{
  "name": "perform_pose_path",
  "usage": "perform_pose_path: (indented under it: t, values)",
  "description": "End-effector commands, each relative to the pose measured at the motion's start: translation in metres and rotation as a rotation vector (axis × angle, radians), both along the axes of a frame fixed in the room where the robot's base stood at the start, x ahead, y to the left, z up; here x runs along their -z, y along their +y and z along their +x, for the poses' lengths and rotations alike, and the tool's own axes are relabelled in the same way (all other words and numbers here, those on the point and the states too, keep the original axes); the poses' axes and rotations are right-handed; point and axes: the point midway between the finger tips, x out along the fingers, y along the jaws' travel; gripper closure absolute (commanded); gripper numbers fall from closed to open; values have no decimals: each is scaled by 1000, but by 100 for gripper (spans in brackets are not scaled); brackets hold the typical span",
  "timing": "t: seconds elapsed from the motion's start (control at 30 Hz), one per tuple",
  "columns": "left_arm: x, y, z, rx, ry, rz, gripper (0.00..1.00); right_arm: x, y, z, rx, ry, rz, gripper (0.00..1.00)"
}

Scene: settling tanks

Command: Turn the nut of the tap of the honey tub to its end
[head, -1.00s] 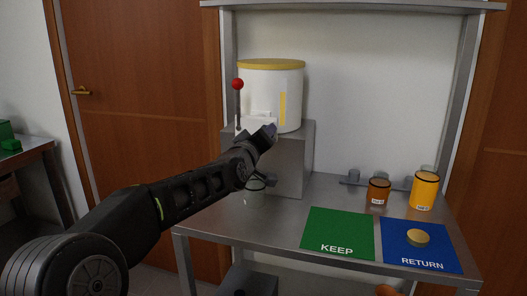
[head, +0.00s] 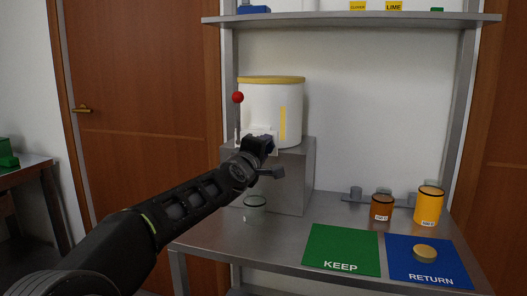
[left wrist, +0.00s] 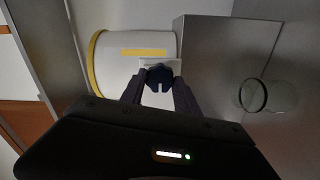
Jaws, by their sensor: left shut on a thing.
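The honey tub (head: 290,115) is white with a yellow lid and a yellow strip, and stands on a grey block on the bench. It also shows tilted in the left wrist view (left wrist: 118,62). A white tap part sits low on its front, beside a lever with a red knob (head: 238,97). My left gripper (head: 264,143) is at the tap. In the left wrist view its fingers are shut on the dark blue nut (left wrist: 158,73), against the white part. The gripper largely hides the nut in the head view. My right gripper is not in view.
A clear empty jar (head: 255,206) stands on the bench below the tap. A green KEEP mat (head: 342,245) and a blue RETURN mat (head: 450,262), with a gold lid (head: 425,250) on it, lie right. Two amber jars stand behind them. A shelf (head: 350,19) crosses above.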

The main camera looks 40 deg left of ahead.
Motion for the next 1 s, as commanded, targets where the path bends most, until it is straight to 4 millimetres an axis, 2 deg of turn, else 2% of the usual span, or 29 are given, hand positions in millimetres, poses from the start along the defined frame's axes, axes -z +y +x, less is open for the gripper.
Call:
perform_pose_path:
  t: [0.33,0.37,0.6,0.87,1.0]
  values:
    - [1,0,0,1,0,-5,100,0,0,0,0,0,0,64]
    - [1,0,0,1,0,-5,60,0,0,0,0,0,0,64]
    - [0,0,0,1,0,-4,41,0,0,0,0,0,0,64]
    - [0,0,-1,0,-1,-3,41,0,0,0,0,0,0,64]
    - [-2,-2,-8,0,-2,-3,41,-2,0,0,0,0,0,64]
